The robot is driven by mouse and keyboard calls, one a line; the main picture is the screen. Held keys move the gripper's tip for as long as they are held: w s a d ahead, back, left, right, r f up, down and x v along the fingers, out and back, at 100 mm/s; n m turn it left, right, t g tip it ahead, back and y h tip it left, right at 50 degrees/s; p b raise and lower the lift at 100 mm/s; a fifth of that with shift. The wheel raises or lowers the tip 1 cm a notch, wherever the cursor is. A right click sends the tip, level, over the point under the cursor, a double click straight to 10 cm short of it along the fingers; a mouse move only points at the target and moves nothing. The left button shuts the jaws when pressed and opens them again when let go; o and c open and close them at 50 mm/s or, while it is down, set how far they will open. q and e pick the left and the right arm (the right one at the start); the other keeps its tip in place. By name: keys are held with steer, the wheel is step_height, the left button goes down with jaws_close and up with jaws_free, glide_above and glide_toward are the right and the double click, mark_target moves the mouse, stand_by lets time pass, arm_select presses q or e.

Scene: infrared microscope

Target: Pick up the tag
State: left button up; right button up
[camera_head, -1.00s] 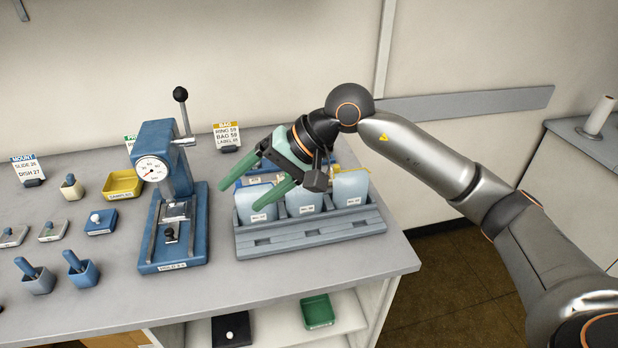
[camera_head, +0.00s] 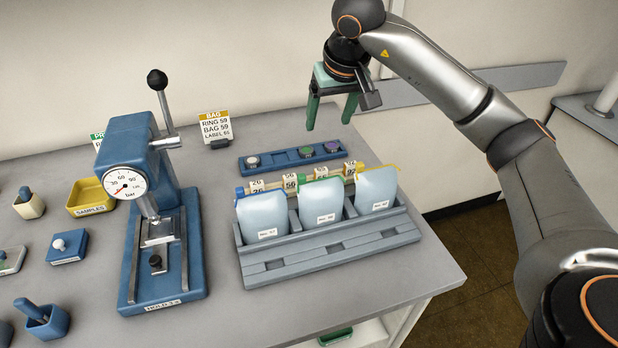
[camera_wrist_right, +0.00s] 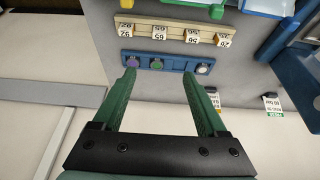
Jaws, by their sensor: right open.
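Several small cream tags with black numbers stand in a row on a rail behind the bags. In the head view they include a left tag (camera_head: 257,186), a second tag (camera_head: 290,183), a third (camera_head: 320,173) and a right tag (camera_head: 349,169). In the right wrist view they stand, upside down, on a tan rail (camera_wrist_right: 175,33). I cannot tell which one the task means. My right gripper (camera_head: 330,125) is open and empty, fingers pointing down, above and behind the tag row. In the right wrist view its fingers (camera_wrist_right: 159,76) reach towards the blue ring tray. My left gripper is not in view.
The blue tray (camera_head: 275,161) with three small round pieces lies behind the tags. Three pale bags (camera_head: 321,204) stand in a grey-blue rack (camera_head: 330,246) in front. A blue press (camera_head: 140,150) with a tall lever stands left. A BAG card (camera_head: 215,127) stands at the back.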

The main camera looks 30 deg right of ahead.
step_height(320, 180, down, 4)
steer(key=s+b, duration=0.1)
steer(key=b, duration=0.2)
glide_above(321, 169)
steer(key=s, duration=0.2)
step_height(321, 169, down, 7)
steer(key=x, duration=0.3)
steer(key=shift+a+f, duration=0.25)
steer(key=shift+f, duration=0.15)
steer(key=shift+w+f, duration=0.2)
steer(key=shift+f, duration=0.3)
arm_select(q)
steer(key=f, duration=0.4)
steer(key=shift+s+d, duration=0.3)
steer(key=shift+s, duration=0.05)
arm_select(e)
jaws_close()
